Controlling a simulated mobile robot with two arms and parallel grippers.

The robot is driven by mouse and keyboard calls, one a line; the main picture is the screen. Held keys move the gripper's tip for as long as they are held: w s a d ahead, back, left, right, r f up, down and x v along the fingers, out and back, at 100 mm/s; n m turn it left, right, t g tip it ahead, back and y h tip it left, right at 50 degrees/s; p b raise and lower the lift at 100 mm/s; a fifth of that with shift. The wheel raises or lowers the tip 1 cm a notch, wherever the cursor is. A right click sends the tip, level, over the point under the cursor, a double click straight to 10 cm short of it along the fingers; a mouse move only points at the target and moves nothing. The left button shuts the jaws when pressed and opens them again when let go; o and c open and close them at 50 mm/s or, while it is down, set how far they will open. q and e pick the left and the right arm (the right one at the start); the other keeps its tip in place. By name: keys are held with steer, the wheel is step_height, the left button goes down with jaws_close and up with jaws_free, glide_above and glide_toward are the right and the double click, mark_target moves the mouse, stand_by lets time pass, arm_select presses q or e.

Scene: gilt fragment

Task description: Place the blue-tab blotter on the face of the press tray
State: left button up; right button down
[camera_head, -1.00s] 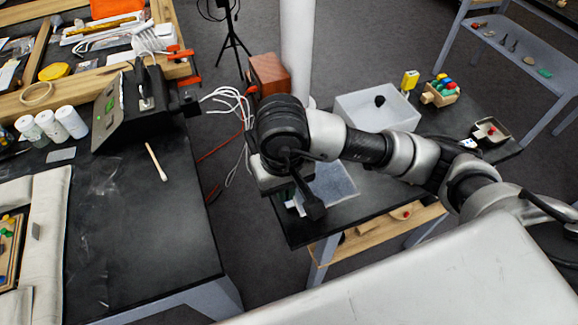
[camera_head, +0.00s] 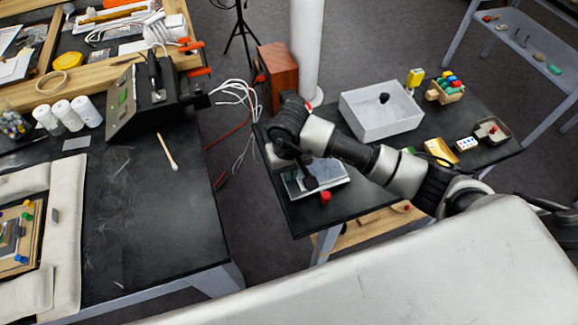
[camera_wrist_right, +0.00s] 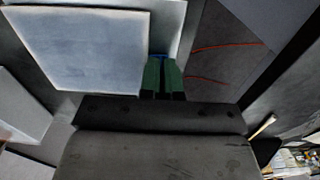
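My right gripper (camera_wrist_right: 160,77) has two green fingers close together, with a blue tab (camera_wrist_right: 160,56) at their tips. It appears shut on this tab of the blotter. A pale square panel (camera_wrist_right: 85,48) lies left of the fingers, with a lighter strip behind it; which is blotter and which is tray I cannot tell for certain. In the head view my right gripper (camera_head: 306,172) is over a pale, silver-edged flat tray (camera_head: 330,178) at the small table's near left. The wrist hides part of it. My left gripper is out of view.
A red knob (camera_head: 325,197) is at the tray's near edge. A white bin (camera_head: 382,112) holding a dark lump stands behind on the dark table (camera_head: 375,210). A yellow object, a block rack (camera_head: 445,90) and a small tray (camera_head: 492,131) lie right. A workbench (camera_head: 150,230) is left.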

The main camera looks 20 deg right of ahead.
steer(key=shift+f+b, duration=0.25)
steer(key=shift+b, duration=0.05)
steer(key=c, duration=1.3)
jaws_free()
steer(key=shift+r, duration=0.1)
steer(key=shift+c, duration=0.2)
steer(key=shift+r+p, duration=0.15)
steer(key=shift+p, duration=0.15)
step_height(320, 180, up, 12)
steer(key=b, duration=0.3)
